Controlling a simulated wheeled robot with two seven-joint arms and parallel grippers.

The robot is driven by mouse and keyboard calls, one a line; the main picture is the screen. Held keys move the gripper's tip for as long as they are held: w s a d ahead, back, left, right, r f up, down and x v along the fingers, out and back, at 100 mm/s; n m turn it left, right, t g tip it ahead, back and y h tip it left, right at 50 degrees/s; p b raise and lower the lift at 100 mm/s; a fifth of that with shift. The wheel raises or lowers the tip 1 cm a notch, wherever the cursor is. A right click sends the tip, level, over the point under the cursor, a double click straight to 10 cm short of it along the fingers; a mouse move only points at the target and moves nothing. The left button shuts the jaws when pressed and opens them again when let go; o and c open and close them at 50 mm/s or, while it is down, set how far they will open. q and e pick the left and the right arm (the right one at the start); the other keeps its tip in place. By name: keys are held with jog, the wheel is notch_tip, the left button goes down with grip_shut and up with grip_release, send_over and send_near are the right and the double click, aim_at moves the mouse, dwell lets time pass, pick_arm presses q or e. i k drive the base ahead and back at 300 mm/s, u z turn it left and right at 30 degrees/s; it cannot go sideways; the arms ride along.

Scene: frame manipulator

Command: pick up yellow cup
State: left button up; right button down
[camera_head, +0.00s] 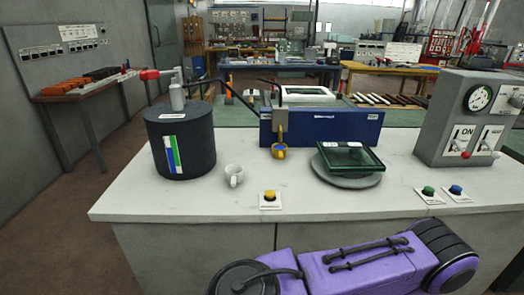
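A small yellow cup (279,152) with something blue in it is on the white counter (330,207), in front of the blue machine (335,128). It is right below a yellowish spout-like part (280,128); whether they touch is too small to tell. A white mug (234,176) stands nearer and to the left of the yellow cup. Neither of my grippers shows in the head view.
A dark cylinder (182,148) stands at the left. A glass tray (350,157) rests on a round grey plate (346,179) to the right. A grey control box (470,118) is farther right. Yellow (269,196), green (428,191) and blue (455,190) buttons lie near the front edge.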

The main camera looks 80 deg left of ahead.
aim_at(279, 150)
jog(key=u, duration=1.55)
